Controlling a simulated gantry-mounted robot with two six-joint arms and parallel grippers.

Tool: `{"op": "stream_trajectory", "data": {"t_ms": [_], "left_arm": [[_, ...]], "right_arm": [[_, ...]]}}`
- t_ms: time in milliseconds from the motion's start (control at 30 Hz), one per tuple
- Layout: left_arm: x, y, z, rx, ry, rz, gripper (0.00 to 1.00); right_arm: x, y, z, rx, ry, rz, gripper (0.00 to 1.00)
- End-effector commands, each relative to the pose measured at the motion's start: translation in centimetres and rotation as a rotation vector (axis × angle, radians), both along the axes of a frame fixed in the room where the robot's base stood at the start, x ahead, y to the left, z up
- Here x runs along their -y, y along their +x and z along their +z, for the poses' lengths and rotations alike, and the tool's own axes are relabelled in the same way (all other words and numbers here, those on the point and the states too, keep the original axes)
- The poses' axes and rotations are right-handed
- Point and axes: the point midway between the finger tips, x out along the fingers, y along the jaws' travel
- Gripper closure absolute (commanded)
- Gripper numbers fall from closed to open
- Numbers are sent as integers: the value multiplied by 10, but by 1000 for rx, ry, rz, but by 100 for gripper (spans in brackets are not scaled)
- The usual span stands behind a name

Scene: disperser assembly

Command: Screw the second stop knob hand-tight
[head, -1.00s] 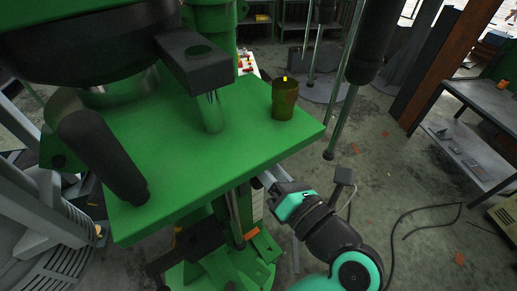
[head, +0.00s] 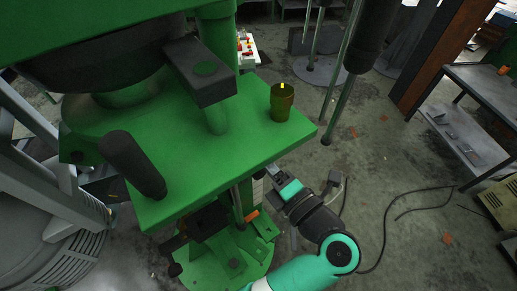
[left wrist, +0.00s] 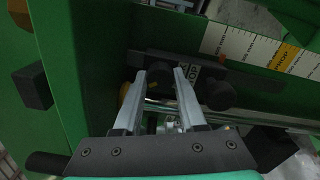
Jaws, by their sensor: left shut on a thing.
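In the left wrist view, my left gripper (left wrist: 160,78) has its two metal fingers on either side of a small round black stop knob (left wrist: 160,71), shut on it. A second round black knob (left wrist: 221,95) sits just right of the fingers on a dark bar, apart from them. How far either knob is screwed in cannot be told. In the head view, my left gripper (head: 272,172) reaches beneath the edge of the green machine table (head: 180,195); the knobs do not show there. My right gripper is in neither view.
A printed scale plate (left wrist: 265,50) lies beside the knobs, and a shiny rod (left wrist: 240,115) runs close to the fingers. Green machine walls (left wrist: 85,60) stand left.

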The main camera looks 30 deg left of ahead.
Motion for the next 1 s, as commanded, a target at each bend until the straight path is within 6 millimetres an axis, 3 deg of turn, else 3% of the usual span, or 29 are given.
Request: {"op": "stream_trajectory", "data": {"t_ms": [400,433,567,867,1000], "left_arm": [[0,0,0,-6,6,0,100],[0,0,0,-6,6,0,54],[0,0,0,-6,5,-1,31],[1,0,0,-6,4,-1,30],[15,-7,-2,-6,4,-3,30]], "right_arm": [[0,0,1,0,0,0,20],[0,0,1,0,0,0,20],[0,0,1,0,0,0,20],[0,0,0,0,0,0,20],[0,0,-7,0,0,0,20]]}}
